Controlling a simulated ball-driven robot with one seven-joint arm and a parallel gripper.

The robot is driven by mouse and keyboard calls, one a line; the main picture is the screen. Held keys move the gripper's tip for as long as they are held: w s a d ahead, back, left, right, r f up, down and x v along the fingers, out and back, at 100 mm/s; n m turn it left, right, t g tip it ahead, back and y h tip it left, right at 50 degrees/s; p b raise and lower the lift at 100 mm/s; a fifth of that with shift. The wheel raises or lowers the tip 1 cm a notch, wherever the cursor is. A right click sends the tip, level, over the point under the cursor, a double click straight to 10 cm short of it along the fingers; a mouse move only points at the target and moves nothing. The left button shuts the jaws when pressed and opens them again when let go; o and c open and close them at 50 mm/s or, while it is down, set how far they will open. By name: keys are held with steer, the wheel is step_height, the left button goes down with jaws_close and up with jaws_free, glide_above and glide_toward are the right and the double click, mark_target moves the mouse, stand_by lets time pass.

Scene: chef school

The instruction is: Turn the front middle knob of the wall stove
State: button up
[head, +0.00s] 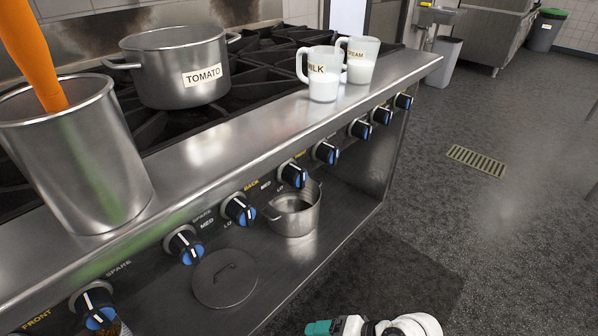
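The wall stove (262,150) runs diagonally from lower left to upper right, with a row of black and blue knobs along its front. From near to far, the knobs include one by a FRONT label (95,306), one at the centre left (185,246), one by a BACK label (240,210) and one above the small pot (293,175). Smaller knobs follow toward the far end. I cannot tell for sure which is the front middle knob. My gripper (320,327) shows only as a teal tip at the bottom edge, apart from the knobs. Its fingers are mostly cut off.
On the stove stand a TOMATO pot (178,75), a tall metal pot (85,160) with an orange handle inside, a MILK jug (320,75) and a CREAM jug (360,62). A small pot (294,218) and lid (224,279) lie on the lower shelf.

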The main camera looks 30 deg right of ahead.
steer(key=w+d+r+m+t+y+p, duration=0.1)
steer(key=w+r+m+t+p, duration=0.25)
steer(key=r+p, duration=0.35)
steer(key=w+d+r+m+t+p, duration=0.1)
steer(key=w+r+m+t+p, duration=0.25)
steer(key=r, duration=0.55)
steer(key=m+t+h+p, duration=0.3)
steer(key=m+p, duration=0.7)
steer(key=m, duration=0.2)
glide_toward(304, 183)
steer(key=x, duration=1.1)
steer(key=shift+w+p, duration=0.25)
steer(key=shift+p, duration=0.1)
steer(key=c, duration=1)
